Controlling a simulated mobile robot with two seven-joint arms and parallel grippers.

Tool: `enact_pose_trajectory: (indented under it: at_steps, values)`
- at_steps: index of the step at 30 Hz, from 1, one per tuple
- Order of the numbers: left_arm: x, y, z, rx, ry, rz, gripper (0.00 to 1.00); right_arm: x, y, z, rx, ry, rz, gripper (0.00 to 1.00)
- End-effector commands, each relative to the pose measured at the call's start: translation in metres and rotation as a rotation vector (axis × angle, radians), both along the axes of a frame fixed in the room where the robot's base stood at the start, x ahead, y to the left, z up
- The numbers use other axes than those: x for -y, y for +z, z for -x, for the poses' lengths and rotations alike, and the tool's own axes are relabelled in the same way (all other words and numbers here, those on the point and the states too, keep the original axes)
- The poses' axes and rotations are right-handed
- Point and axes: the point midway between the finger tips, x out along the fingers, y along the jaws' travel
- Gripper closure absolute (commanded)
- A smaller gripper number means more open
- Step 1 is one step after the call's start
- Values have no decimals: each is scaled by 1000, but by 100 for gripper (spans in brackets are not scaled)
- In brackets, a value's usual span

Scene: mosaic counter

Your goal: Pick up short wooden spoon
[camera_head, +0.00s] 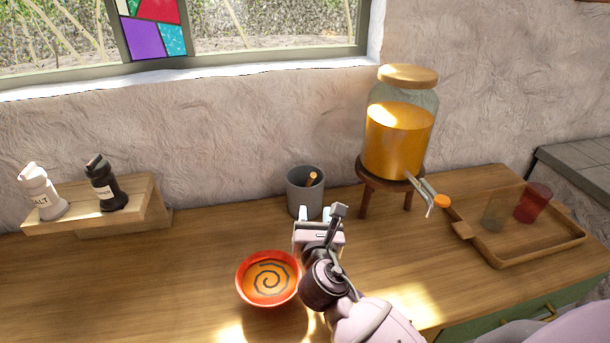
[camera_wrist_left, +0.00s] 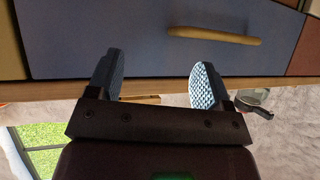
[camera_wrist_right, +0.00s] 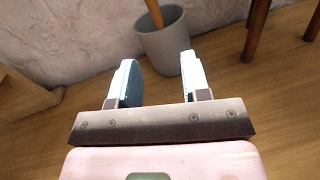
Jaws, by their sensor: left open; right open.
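The short wooden spoon (camera_head: 312,178) stands in a grey cup (camera_head: 304,193) near the wall, with only its upper end showing. In the right wrist view the spoon (camera_wrist_right: 155,13) leans in the cup (camera_wrist_right: 162,46), its top cut off by the frame edge. My right gripper (camera_head: 320,215) is in front of the cup, open and empty. In the right wrist view its two fingers (camera_wrist_right: 157,76) point toward the cup, apart from it. My left gripper (camera_wrist_left: 158,75) is open and empty, facing a drawer front; it does not show in the head view.
An orange bowl (camera_head: 242,282) with a spiral sits left of my right arm. A juice dispenser (camera_head: 400,135) on a wooden stand (camera_head: 368,190) is right of the cup. A tray (camera_head: 570,246) with two cups is farther right. Salt and pepper mills stand on a wooden riser (camera_head: 150,205) at left.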

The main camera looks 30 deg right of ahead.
Motion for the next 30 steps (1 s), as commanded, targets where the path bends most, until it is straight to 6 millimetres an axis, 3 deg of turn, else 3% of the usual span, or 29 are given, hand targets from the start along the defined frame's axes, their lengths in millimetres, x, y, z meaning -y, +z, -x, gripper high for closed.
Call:
enact_pose_trajectory:
  at_steps: [7,13,23,30]
  values:
    - [-3,-6,12,-23,5,-4,27,1,2,-9,-1,7,34,57]
    - [-6,-12,19,-40,8,-8,27,12,2,-35,0,6,34,57]
    - [-6,-11,14,-31,5,-9,27,23,2,-58,-2,5,32,57]
    - [-5,-11,12,-26,4,-8,27,35,1,-86,-2,5,32,57]
